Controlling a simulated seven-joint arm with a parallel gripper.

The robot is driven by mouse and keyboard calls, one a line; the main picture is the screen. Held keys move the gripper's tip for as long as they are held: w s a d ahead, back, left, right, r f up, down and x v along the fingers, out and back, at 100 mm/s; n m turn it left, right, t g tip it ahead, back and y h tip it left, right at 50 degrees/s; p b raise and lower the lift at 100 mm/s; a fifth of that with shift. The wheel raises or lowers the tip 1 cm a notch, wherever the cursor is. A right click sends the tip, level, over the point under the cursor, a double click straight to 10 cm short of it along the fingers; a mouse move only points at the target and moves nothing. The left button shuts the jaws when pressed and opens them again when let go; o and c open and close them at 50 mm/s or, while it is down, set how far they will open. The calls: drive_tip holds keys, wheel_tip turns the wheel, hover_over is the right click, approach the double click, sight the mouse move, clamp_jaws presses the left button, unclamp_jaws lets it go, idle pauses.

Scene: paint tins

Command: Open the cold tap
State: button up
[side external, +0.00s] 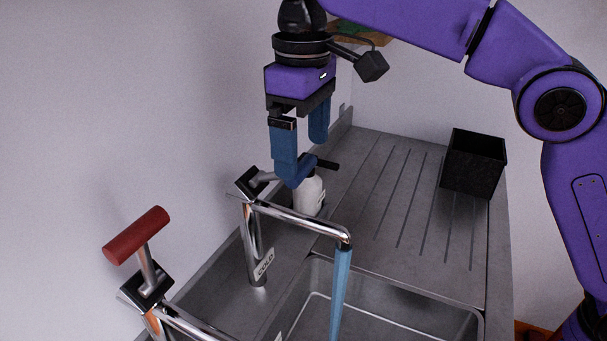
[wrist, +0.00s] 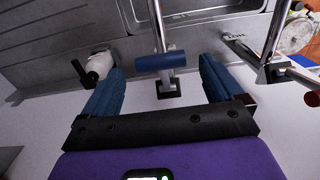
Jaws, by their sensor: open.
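The cold tap (side external: 252,240) stands at the sink's back edge with a COLD label on its post. A blue stream (side external: 341,290) runs down from its spout. Its blue handle bar (wrist: 160,62) lies crosswise between my fingertips in the wrist view, with a gap on each side. In the side view the handle (side external: 300,176) is partly hidden by my near blue finger, and the two blues are hard to separate. My gripper (side external: 303,160) is open, pointing down over the handle; it also shows in the wrist view (wrist: 161,66). I cannot tell whether a finger touches the handle.
A white bottle with a black pump (side external: 309,197) stands close behind the cold tap. The red-handled tap (side external: 137,235) is at the front left. A black box (side external: 473,163) stands on the ribbed drainer (side external: 400,165). The wall is close behind the taps.

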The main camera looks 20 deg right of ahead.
sight(308, 171)
drive_tip(key=shift+f, duration=2.95)
drive_tip(key=c, duration=1.4)
drive_tip(key=shift+s+d+f+t+y, duration=0.15)
drive_tip(key=shift+f+t+y, duration=0.45)
drive_tip(key=shift+c, duration=0.2)
drive_tip(key=o, duration=1.4)
drive_tip(key=shift+o, duration=0.2)
